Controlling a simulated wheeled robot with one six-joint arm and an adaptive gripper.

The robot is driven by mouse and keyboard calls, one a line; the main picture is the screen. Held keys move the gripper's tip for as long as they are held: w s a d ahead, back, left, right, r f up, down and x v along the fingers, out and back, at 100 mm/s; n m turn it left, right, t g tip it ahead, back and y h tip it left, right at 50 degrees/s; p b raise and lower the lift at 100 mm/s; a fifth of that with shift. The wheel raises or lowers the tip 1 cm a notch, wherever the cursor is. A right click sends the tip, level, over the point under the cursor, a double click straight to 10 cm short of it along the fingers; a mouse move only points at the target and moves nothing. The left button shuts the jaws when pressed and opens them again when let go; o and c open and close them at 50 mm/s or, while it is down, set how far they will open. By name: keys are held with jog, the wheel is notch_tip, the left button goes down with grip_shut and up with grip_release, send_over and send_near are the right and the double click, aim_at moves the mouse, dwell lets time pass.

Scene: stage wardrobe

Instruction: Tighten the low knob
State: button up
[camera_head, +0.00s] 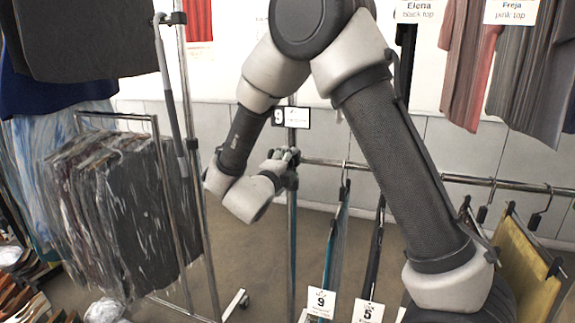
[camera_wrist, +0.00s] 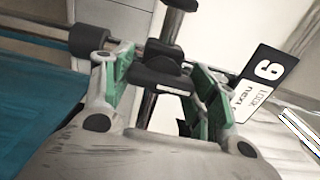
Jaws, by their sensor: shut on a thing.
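The low knob (camera_wrist: 160,70) is a dark knob on the metal post (camera_head: 291,230), where the horizontal rail (camera_head: 400,172) meets it. In the wrist view it sits between the green-padded fingers of my gripper (camera_wrist: 163,78). My gripper is shut on it, with one finger on each side. In the head view my gripper (camera_head: 286,156) is at the post, just below the number sign, and its fingers and my wrist hide most of the knob. The post (camera_wrist: 149,106) also shows behind the knob in the wrist view.
A black-and-white number sign (camera_head: 291,117) hangs on the post just above my gripper, close to the right finger in the wrist view (camera_wrist: 264,76). Hangers with tagged garments (camera_head: 335,250) hang from the rail. A rack of dark clothes (camera_head: 125,210) stands at left. Open floor lies between.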

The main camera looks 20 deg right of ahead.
jog(key=shift+f, duration=0.1)
jog(key=o, duration=1)
jog(key=shift+o, duration=0.2)
jog(key=v, duration=1.2)
